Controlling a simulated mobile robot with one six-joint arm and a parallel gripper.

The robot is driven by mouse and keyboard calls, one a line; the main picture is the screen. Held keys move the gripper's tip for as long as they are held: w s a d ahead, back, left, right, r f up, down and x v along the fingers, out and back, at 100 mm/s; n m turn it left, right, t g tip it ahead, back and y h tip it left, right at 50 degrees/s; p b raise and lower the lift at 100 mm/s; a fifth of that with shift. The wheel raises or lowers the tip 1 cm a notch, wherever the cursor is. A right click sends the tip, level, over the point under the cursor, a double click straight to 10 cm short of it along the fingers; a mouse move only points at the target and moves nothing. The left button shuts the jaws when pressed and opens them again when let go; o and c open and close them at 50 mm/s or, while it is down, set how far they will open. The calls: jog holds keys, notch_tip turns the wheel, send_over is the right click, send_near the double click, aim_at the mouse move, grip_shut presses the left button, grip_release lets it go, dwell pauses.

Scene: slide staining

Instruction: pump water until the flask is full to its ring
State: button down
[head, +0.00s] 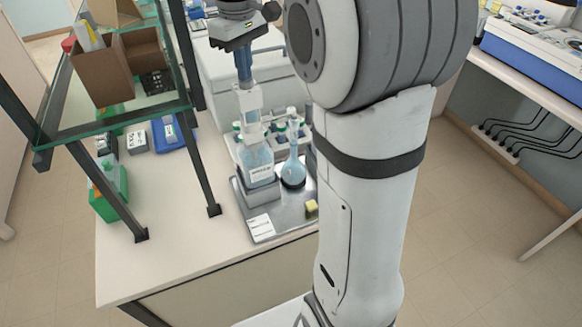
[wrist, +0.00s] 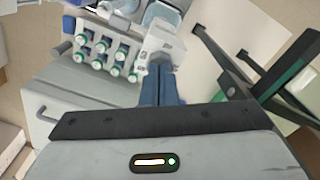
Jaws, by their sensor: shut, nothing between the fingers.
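The pump bottle (head: 258,165) stands upright on a grey metal tray (head: 277,226), with a white pump head (head: 249,97) on top. The pump head also shows in the wrist view (wrist: 163,45). The round flask (head: 292,172) stands just right of the bottle in a dark ring-shaped holder. Its bulb looks pale blue; the ring on its neck and the water level are too small to tell. My gripper (head: 244,78) points down with its blue fingers shut and empty, directly over the pump head. The fingertips (wrist: 162,72) are at or very near its top; contact is unclear.
Bottles with green caps (wrist: 108,55) stand in a rack behind the pump bottle. A small yellow block (head: 311,206) and a white label card (head: 260,225) lie on the tray. A glass shelf with dark posts (head: 196,165) stands to the left. The front of the bench is clear.

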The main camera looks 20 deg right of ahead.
jog(key=shift+f, duration=0.1)
dwell(0.3)
jog(key=shift+r+p, duration=1.1)
jog(key=shift+r, duration=0.15)
notch_tip(320, 180, up, 5)
jog(key=p, duration=0.4)
dwell(0.4)
